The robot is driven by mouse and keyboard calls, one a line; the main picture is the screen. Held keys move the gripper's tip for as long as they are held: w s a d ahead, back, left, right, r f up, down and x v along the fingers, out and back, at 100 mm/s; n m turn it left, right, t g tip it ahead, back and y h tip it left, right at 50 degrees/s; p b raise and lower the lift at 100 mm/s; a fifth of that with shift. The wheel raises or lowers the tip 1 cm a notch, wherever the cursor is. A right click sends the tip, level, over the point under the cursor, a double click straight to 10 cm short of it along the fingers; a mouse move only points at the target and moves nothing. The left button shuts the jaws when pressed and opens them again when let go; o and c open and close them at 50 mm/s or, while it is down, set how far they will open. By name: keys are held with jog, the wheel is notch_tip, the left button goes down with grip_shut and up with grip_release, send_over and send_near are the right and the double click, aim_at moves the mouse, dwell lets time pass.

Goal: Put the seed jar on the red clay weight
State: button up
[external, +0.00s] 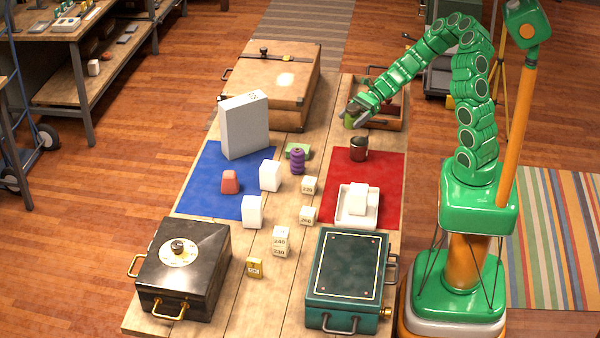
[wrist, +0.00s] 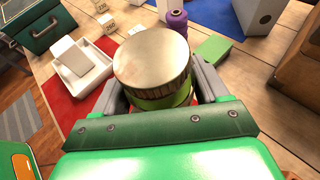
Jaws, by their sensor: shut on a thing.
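My gripper (external: 356,113) is shut on the seed jar, over the back right of the table. In the wrist view the jar (wrist: 154,66) has a wide pale lid with a ribbed edge and a green body between the fingers. In the external view only a small green part of the jar (external: 348,120) shows. The red clay weight (external: 230,182) is a small salmon-red tapered block on the blue mat (external: 195,190), at the left and well away from my gripper. I cannot make out the weight in the wrist view.
A dark red pot (external: 359,149) stands on the red mat (external: 390,180), near a white tray (external: 344,218) with a white block. A purple spool (external: 297,161), green block (external: 304,150), several pale blocks and a tall white box (external: 244,125) occupy the middle. Cases stand at both ends.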

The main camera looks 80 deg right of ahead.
jog(key=w+a+r+n+g, duration=0.1)
jog(key=w+a, duration=0.4)
jog(key=w, duration=0.3)
jog(key=w+a+r, duration=0.1)
jog(key=w+a, duration=0.3)
jog(key=w, duration=0.5)
jog(key=w+a+r+n+g+y, duration=0.1)
jog(key=w+a+r, duration=0.2)
jog(key=w+a, duration=0.35)
jog(key=w+a+r+n+g+y, duration=0.1)
jog(key=w+a+r, duration=0.2)
jog(key=a, duration=0.7)
send_over(229, 173)
jog(key=s, duration=0.2)
notch_tip(229, 173, down, 8)
jog(key=shift+w+d, duration=0.1)
jog(key=shift+w+a+f, duration=0.2)
jog(key=shift+w+f, duration=0.75)
jog(key=shift+f, duration=1.65)
jog(key=shift+f, duration=0.1)
